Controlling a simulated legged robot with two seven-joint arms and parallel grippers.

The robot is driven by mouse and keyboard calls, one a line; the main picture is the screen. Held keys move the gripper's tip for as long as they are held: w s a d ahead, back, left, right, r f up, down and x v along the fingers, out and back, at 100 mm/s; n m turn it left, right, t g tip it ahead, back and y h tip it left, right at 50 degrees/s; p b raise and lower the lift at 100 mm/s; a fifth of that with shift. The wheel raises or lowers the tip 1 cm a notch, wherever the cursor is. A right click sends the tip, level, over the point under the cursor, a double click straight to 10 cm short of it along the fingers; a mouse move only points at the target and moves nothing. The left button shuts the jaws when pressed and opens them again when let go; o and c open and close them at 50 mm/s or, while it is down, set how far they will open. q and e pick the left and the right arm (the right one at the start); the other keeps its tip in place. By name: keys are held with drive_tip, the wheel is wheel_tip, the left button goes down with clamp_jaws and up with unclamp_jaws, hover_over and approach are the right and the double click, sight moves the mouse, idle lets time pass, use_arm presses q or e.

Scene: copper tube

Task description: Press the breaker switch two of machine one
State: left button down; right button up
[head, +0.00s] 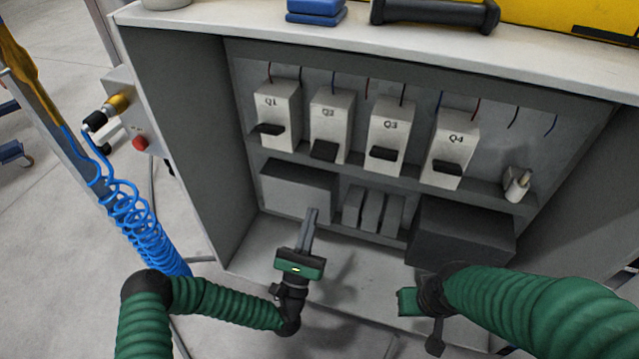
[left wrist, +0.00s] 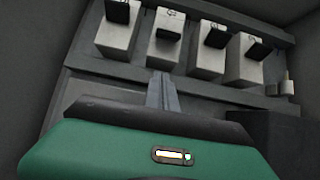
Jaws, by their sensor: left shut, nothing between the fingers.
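Four breakers stand in a row on the upper shelf of the open cabinet. Breaker Q2 (head: 327,125) is the second from the left, a pale box with a black lever (head: 323,151). Its lever sits lower on its box than the others and slopes down. The Q2 box also shows in the left wrist view (left wrist: 160,52), with its lever (left wrist: 170,26). My left gripper (head: 311,214) is shut and empty, below and in front of Q2, apart from it. Its fingers also show in the left wrist view (left wrist: 161,82). My right gripper (head: 420,302) is at the lower right; its fingers are unclear.
Breakers Q1 (head: 280,110), Q3 (head: 390,125) and Q4 (head: 455,140) flank Q2. Grey boxes (head: 297,190) and a dark box (head: 460,235) fill the lower level. The cabinet's left wall (head: 180,140) and a coiled blue hose (head: 140,225) stand left. The front floor of the cabinet is open.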

sight(325, 151)
use_arm(q)
drive_tip(key=shift+d, duration=0.1)
drive_tip(key=w+d+r+b, duration=0.2)
drive_tip(key=w+r+b, duration=0.2)
drive_tip(key=r, duration=0.6)
drive_tip(key=shift+w, duration=0.9)
